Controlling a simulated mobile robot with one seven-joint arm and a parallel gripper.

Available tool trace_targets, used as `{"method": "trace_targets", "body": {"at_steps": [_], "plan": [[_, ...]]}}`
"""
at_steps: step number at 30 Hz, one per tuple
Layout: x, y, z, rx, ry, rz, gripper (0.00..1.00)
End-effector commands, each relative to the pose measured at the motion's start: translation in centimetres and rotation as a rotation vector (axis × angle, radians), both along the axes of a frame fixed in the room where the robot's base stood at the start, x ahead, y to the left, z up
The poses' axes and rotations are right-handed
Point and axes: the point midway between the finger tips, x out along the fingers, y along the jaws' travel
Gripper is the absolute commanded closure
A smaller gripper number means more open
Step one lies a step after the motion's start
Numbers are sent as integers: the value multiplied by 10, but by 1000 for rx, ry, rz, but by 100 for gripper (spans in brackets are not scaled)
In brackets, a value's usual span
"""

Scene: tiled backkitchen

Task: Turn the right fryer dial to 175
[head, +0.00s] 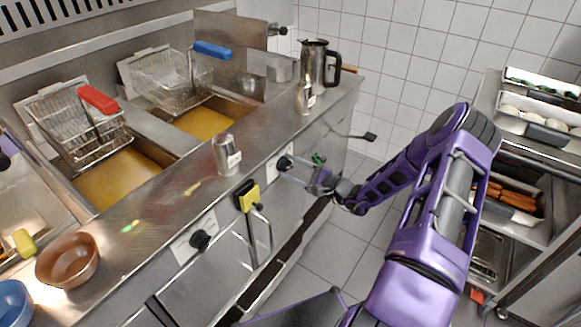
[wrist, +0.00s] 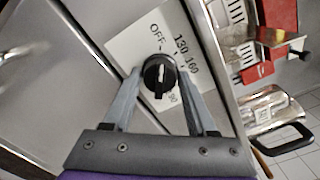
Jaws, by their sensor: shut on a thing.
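The right fryer dial (head: 284,162) is a black round knob on a white label plate on the fryer's front panel. In the wrist view the dial (wrist: 158,74) has a white mark on its face, and the plate reads OFF, 130 and 160, with a partly covered number ending in 90 at the lower right. I cannot tell exactly which value the mark stands at. My gripper (head: 291,168) reaches the dial from the right. In the wrist view the fingers of my gripper (wrist: 158,80) are on both sides of the dial, shut on it.
The left fryer dial (head: 200,240) sits lower left, with a yellow-headed tool (head: 248,197) and a handle between. Above are two oil vats with a red-handled basket (head: 85,125) and a blue-handled basket (head: 175,75). A shaker (head: 227,155) and a metal jug (head: 314,62) stand on the counter.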

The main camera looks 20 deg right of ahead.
Motion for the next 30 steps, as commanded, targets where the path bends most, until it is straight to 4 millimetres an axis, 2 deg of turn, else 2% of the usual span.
{"method": "trace_targets", "body": {"at_steps": [30], "plan": [[-1, 1, 0, 777, 515, -1, 98]]}}
